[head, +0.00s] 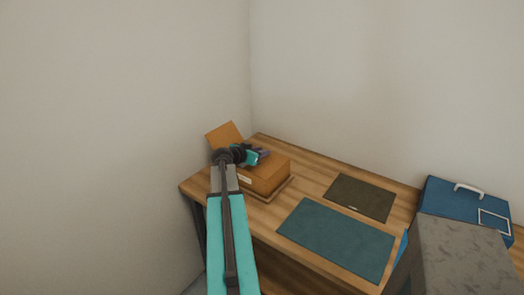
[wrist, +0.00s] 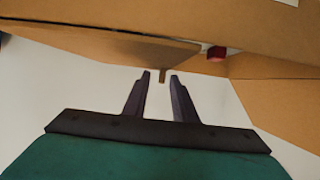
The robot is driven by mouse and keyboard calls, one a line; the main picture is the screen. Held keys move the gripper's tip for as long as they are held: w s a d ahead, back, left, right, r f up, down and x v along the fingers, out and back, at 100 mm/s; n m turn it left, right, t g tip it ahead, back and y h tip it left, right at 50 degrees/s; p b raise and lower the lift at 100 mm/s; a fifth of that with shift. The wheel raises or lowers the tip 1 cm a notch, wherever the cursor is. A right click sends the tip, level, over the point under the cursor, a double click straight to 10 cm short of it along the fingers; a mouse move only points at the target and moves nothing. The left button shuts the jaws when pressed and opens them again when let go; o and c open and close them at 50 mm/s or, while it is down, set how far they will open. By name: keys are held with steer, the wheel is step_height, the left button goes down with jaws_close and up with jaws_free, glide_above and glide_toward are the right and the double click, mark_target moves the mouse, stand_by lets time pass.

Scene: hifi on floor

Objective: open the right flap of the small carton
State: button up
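The small carton (head: 262,184) stands at the back left of the wooden table, with a pale label on its front. One flap (head: 225,135) stands raised on its left side. The right part of its top (head: 275,167) looks closed, partly hidden by my gripper. My gripper (head: 266,153) is over the carton's top. In the wrist view its two dark fingers (wrist: 160,75) are apart, with a small brown tab (wrist: 163,76) showing between or just beyond their tips. Cardboard panels (wrist: 100,40) fill the top of that view; I cannot tell whether the fingers touch them.
A small red thing (wrist: 217,53) shows at a cardboard edge. A teal mat (head: 338,238) and a dark flat panel (head: 360,197) lie right of the carton. A blue case (head: 460,205) with a pale handle is at the far right. A wall is close on the left.

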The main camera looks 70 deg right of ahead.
steer(key=shift+c, duration=0.3)
jaws_close()
steer(key=shift+s+f, duration=0.1)
steer(key=shift+s, duration=0.05)
stand_by(1.0)
